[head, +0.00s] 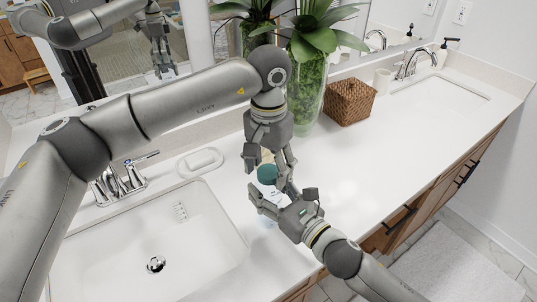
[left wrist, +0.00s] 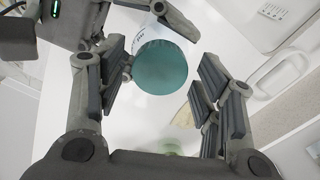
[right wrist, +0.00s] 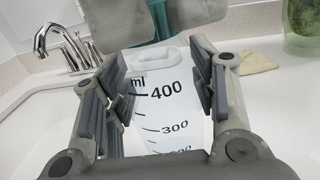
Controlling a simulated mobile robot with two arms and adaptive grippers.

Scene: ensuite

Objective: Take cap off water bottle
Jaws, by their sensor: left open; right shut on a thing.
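The water bottle (right wrist: 165,100) is clear-white with dark volume marks and stands upright on the counter. Its teal cap (head: 267,173) is on top; in the left wrist view the round cap (left wrist: 160,68) shows from above. My left gripper (head: 268,158) points down over the cap, open, with its fingers on either side and gaps between them and the cap. My right gripper (head: 269,191) comes in from the lower right and is shut on the bottle's body. The bottle's lower part is mostly hidden by the right gripper in the head view.
A sink (head: 150,245) lies left of the bottle, with a chrome faucet (head: 122,182) behind it. A white soap dish (head: 199,163) is behind left. A tall green vase (head: 307,95) and a wicker basket (head: 350,102) stand behind right. The counter to the right is clear.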

